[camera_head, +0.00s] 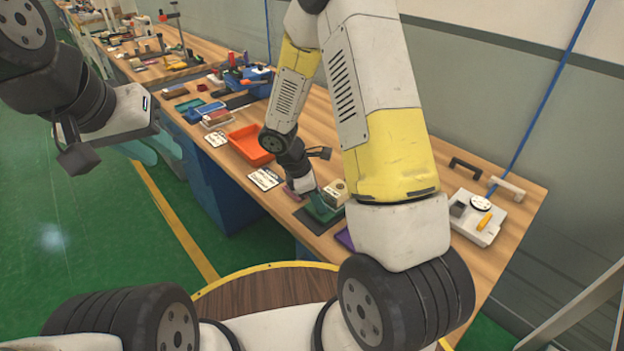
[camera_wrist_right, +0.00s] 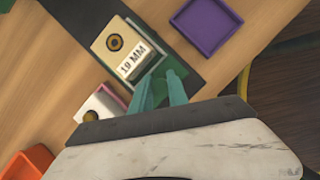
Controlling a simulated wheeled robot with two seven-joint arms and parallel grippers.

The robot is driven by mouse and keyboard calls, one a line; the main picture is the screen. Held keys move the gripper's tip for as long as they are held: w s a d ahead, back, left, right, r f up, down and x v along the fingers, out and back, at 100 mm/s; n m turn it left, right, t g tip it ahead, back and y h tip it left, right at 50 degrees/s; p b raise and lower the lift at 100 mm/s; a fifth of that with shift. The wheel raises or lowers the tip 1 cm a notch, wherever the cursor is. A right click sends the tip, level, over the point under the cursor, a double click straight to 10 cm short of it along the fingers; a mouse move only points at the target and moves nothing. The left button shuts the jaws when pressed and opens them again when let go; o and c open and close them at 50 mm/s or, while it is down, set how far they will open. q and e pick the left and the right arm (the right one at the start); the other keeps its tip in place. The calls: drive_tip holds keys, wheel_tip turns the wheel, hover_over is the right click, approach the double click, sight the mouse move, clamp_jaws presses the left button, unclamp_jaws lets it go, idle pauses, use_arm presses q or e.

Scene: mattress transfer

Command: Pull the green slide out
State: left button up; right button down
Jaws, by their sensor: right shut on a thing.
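The green slide (camera_head: 322,208) is near the front edge of the wooden bench. A cream block (camera_head: 337,193) with a round dark-centred hole stands at it. In the right wrist view the block (camera_wrist_right: 118,42) reads "19 MM", and a green part of the slide (camera_wrist_right: 172,62) shows beside it. My right gripper (camera_wrist_right: 162,88) has its teal fingers close together at the slide's near end, shut on the slide. The gripped part is mostly hidden between the fingers.
A purple tray (camera_wrist_right: 206,24) lies to the right in the wrist view. A white device (camera_head: 476,222) stands at the bench's right end. The front edge borders open floor.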

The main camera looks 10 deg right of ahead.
drive_tip(key=c, duration=1.3)
unclamp_jaws()
drive_tip(key=shift+s+a, duration=0.1)
drive_tip(key=shift+a, duration=0.25)
drive_tip(key=shift+d, duration=0.1)
drive_tip(key=v, duration=0.7)
drive_tip(key=shift+r, duration=0.4)
drive_tip(key=s+r+m+t+y, duration=0.2)
drive_tip(key=s+r+m, duration=0.3)
drive_tip(key=r, duration=0.3)
drive_tip(key=s+d+r+m+t+y, duration=0.1)
drive_tip(key=s+r+m+t+y, duration=0.1)
drive_tip(key=s+r+m, duration=0.3)
drive_tip(key=s+d+r+m+t+y, duration=0.1)
drive_tip(key=s+r+m, duration=0.4)
drive_tip(key=r, duration=0.6)
drive_tip(key=shift+s+d+m+t+y, duration=0.15)
drive_tip(key=shift+d+m+t+y, duration=0.05)
drive_tip(key=shift+m+t+y, duration=0.6)
